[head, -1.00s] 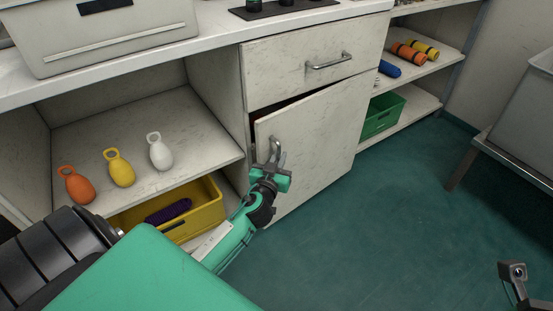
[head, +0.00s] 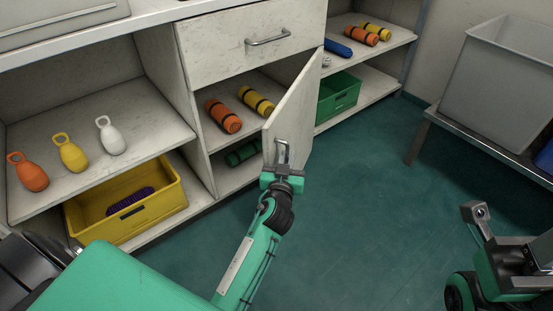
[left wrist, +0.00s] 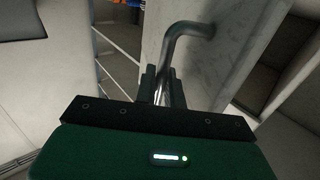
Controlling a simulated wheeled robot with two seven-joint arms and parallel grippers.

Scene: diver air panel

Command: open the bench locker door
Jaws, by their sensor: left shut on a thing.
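The bench locker door (head: 302,105) stands well open, swung outward on its right-hand side, and the locker inside shows. My left gripper (head: 283,168) is shut on the door's metal handle (head: 282,150). In the left wrist view, the handle (left wrist: 185,35) runs down between the fingers of my left gripper (left wrist: 162,88), with the pale door (left wrist: 222,30) beyond it. My right gripper (head: 476,212) shows at the right edge, over the floor and apart from the furniture; its jaws are not clear.
Inside the locker are an orange roll (head: 223,116), a yellow roll (head: 256,101) and a green roll (head: 243,152). A drawer (head: 250,40) above is closed. A yellow bin (head: 125,205) sits at left. A grey tub (head: 500,75) stands on a right-hand bench. The green floor (head: 370,200) is clear.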

